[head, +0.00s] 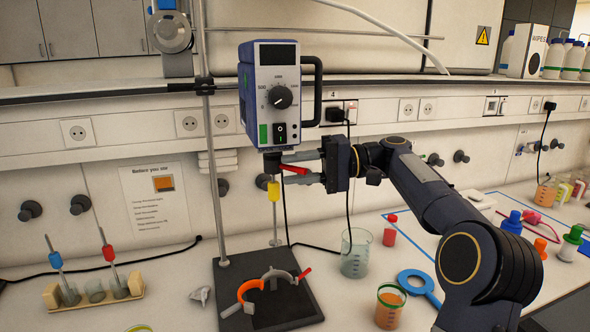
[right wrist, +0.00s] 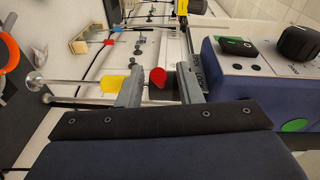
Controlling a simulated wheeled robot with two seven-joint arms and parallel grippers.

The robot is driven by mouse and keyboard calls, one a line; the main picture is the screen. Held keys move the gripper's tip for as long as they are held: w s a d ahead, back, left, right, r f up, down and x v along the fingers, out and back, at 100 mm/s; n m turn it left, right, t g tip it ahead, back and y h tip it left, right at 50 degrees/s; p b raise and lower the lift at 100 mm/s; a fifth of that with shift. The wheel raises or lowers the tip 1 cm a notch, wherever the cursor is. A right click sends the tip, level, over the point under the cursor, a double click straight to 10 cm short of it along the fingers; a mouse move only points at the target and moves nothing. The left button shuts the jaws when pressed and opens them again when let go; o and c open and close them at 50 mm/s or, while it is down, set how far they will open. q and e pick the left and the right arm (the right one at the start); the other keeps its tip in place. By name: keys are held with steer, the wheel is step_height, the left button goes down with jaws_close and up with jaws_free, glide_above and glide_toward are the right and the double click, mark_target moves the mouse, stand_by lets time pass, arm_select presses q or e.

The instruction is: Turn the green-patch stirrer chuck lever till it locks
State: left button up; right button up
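The blue-and-white overhead stirrer (head: 271,80) hangs on a metal stand and has a green patch (head: 263,134) low on its front. Its dark chuck (head: 272,161) is underneath, with a red lever (head: 295,169) sticking out to the right. My right gripper (head: 308,167) reaches in from the right, its fingers above and below the lever. In the right wrist view the lever's round red end (right wrist: 158,77) lies between the two open fingers (right wrist: 160,88), with a gap on each side. A yellow-collared shaft (head: 273,192) is below the chuck. My left gripper is not in view.
The stand's dark base (head: 270,300) carries an orange-and-grey ring clamp (head: 250,290). A stirrer rack (head: 95,297) is at the left. The stand's vertical rod (head: 213,180) is left of the chuck.

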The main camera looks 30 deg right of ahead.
steer(key=v, duration=0.7)
steer(key=shift+d, duration=0.2)
